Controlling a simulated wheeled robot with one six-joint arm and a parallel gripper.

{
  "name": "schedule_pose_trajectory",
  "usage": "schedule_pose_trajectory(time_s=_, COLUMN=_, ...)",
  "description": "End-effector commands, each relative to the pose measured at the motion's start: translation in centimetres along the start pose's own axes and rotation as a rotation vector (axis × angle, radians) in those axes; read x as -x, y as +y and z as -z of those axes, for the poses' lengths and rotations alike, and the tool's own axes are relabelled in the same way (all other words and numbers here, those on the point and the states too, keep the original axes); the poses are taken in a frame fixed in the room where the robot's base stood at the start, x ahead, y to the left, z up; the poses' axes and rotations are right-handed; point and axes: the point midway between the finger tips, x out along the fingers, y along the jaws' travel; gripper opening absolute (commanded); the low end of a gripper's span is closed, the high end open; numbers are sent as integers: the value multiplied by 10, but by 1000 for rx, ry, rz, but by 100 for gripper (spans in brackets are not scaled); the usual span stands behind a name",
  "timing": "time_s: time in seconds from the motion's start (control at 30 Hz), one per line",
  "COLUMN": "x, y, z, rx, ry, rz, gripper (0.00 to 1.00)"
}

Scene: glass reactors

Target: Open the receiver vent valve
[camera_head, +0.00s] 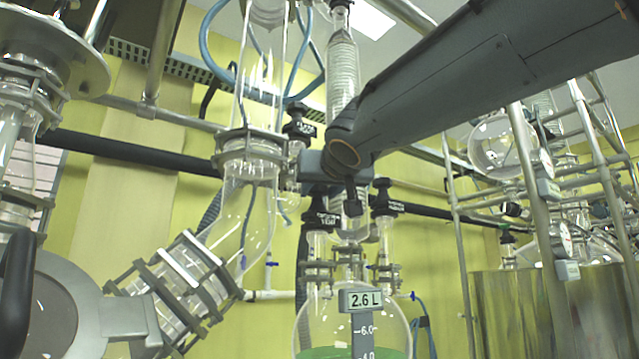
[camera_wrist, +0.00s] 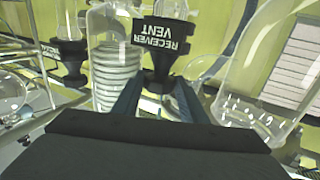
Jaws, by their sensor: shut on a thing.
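The receiver vent valve (camera_wrist: 162,45) is a black knob with a black tag lettered RECEIVER VENT, upside down in the wrist view. In the head view the valve (camera_head: 320,218) sits on a glass neck of the receiver flask (camera_head: 312,322), under the end of my arm. My gripper (camera_wrist: 157,97) is shut on the valve's black knob, one finger on each side. In the head view my gripper (camera_head: 322,184) is small and partly hidden by my arm. The knob's lower part is hidden between the fingers. I cannot tell the knob's turn angle.
A second black-topped valve (camera_head: 385,200) stands to the right, with a coiled glass condenser (camera_head: 350,222) between. Another tagged valve (camera_head: 298,125) is above. A wide glass tube (camera_head: 240,215) runs close on the left. The flask holds green liquid and has a 2.6 L display (camera_head: 361,300).

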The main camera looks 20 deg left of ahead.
Motion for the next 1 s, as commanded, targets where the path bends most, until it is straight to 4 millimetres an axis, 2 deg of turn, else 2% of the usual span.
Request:
schedule_pose_trajectory(time_s=0.03, x=-3, y=0, z=-6, rx=2, ry=-14, rz=9, gripper=16)
schedule_pose_trajectory(time_s=0.6, x=-5, y=-4, z=-1, rx=6, ry=-11, rz=141, gripper=16)
schedule_pose_trajectory(time_s=1.0, x=-4, y=4, z=3, rx=5, ry=4, rz=212, gripper=16)
